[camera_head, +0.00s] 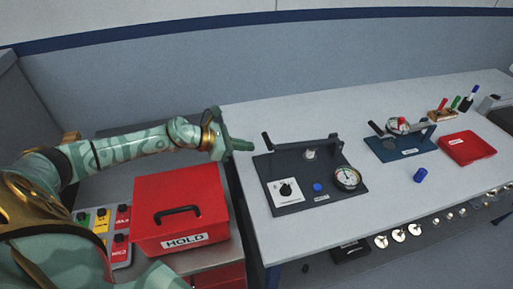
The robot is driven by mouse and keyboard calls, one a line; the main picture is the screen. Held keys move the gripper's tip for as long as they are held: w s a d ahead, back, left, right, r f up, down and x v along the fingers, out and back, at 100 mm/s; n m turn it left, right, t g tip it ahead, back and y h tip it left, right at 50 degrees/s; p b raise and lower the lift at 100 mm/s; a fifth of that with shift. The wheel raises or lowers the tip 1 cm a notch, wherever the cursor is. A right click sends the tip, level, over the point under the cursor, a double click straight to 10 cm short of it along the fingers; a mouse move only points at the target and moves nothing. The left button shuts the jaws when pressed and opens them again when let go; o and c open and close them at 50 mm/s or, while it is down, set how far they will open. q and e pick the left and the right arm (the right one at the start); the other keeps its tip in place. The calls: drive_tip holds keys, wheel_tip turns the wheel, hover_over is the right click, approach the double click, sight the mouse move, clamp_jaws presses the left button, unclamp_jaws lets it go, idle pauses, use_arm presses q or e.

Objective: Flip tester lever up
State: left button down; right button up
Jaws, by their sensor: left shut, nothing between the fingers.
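The tester (312,203) is a dark panel on the bench, with a dial knob (287,191), a blue button and a round gauge (347,177). A black lever (267,142) stands at its back left corner, tilted, joined to a dark bar frame across the back. My left gripper (247,145) is shut and empty, just left of the lever's upper end. I cannot tell whether it touches the lever. My right gripper is not in view.
A red HOLD box (181,213) with a black handle stands below my left arm. A second gauge stand on a blue base (402,149), a blue cylinder (420,175) and a red tray (467,150) are at right. The bench front is clear.

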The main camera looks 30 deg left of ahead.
use_arm(q)
drive_tip(key=x, duration=0.4)
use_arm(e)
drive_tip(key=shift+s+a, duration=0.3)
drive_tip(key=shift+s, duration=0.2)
use_arm(q)
drive_tip(key=shift+s+r, duration=0.1)
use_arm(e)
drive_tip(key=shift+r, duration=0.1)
